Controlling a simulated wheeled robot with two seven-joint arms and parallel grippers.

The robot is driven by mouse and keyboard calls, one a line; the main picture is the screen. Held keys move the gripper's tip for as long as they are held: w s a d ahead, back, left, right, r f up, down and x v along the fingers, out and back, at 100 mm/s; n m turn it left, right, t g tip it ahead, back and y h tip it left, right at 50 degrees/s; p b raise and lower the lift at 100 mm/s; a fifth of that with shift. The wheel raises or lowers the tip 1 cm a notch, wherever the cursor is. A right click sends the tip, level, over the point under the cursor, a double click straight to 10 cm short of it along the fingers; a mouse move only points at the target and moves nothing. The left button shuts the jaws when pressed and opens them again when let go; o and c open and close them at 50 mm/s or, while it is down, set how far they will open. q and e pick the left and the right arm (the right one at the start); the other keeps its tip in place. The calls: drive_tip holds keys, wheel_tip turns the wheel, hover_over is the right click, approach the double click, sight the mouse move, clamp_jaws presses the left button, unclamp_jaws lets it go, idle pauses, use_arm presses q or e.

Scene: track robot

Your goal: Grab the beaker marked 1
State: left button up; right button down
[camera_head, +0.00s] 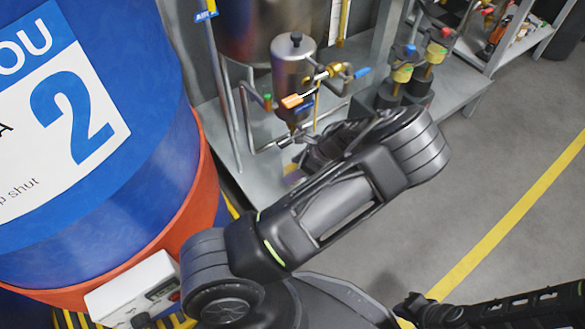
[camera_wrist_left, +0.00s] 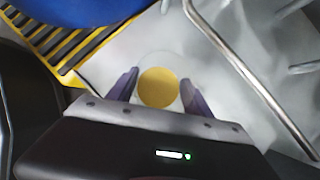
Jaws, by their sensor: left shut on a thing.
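A clear round beaker with a yellow disc of contents (camera_wrist_left: 158,88) is seen from above in the left wrist view. The two purple-grey fingers of my left gripper (camera_wrist_left: 160,92) stand on either side of it, shut on it. No number shows on it from here. In the head view my left gripper (camera_head: 294,176) is low by the metal bench, mostly hidden behind my own forearm, and I cannot make out the beaker there. My right gripper (camera_head: 425,312) is a dark shape at the bottom right edge, its fingers not clear.
A big blue drum marked 2 (camera_head: 150,160) with an orange base fills the left. A metal vessel with valves and pipes (camera_head: 293,75) stands behind my left gripper. A bent metal pipe (camera_wrist_left: 250,75) runs close right of the beaker. Grey floor (camera_head: 510,170) is free at right.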

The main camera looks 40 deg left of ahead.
use_arm(q)
drive_tip(key=w+d+p, duration=0.1)
drive_tip(key=w+d, duration=0.1)
drive_tip(key=d, duration=0.6)
drive_tip(key=w+d+p, duration=0.2)
drive_tip(key=w+d, duration=0.1)
drive_tip(key=d, duration=0.5)
drive_tip(key=shift+w+d, duration=0.15)
drive_tip(key=shift+d, duration=0.2)
drive_tip(key=shift+f, duration=0.1)
idle(0.5)
